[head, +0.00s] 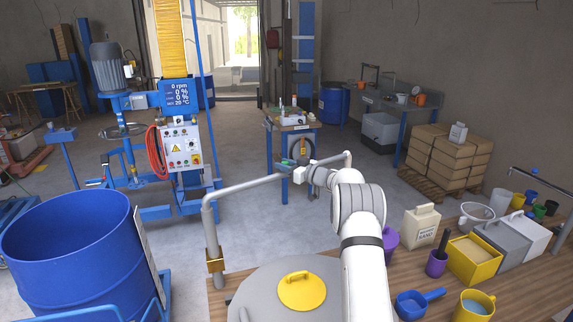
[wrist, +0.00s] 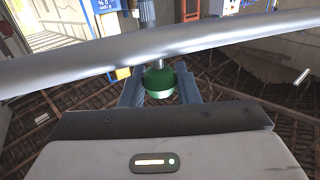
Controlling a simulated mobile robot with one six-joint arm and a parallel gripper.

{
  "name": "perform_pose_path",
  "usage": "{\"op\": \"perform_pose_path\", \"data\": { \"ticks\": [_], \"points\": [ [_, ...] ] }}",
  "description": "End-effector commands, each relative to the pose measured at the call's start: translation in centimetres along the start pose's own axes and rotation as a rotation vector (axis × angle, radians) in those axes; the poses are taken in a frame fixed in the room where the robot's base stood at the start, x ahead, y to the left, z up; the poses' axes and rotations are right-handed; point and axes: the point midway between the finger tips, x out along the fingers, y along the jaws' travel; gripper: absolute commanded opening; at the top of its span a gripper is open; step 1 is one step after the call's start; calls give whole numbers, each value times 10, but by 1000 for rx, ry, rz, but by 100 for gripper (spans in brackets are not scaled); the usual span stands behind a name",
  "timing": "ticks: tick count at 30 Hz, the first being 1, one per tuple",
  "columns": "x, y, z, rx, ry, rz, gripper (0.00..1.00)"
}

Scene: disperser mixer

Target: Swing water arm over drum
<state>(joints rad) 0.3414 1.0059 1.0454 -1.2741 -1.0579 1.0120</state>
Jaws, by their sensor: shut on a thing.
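The water arm (head: 245,187) is a grey pipe on an upright post with a brass-coloured bracket at the bench's left end. It reaches right and away from the post, behind my gripper (head: 300,174). In the wrist view the pipe (wrist: 70,70) crosses the whole picture. A green knob (wrist: 158,84) sits beside the pipe, between the two fingers of my gripper (wrist: 159,94), which is shut on it. The blue drum (head: 75,250) stands open-topped at the left front. The water arm points away from the drum, and no part of it is above the drum.
A grey round lid with a yellow cap (head: 301,291) lies at the front of the wooden bench (head: 520,285). Jugs, scoops and boxes crowd the bench's right side. The mixer (head: 180,145) stands behind the drum. A small blue table (head: 290,125) stands beyond my gripper.

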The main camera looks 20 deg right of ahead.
Motion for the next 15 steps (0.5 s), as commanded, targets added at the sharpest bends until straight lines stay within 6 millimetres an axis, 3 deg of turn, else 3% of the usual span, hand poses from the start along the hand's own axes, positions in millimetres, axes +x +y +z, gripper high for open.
{"op": "perform_pose_path", "data": {
  "ticks": [15],
  "points": [
    [14, 18, -1, 0, 2, -66, 0]
  ]
}}
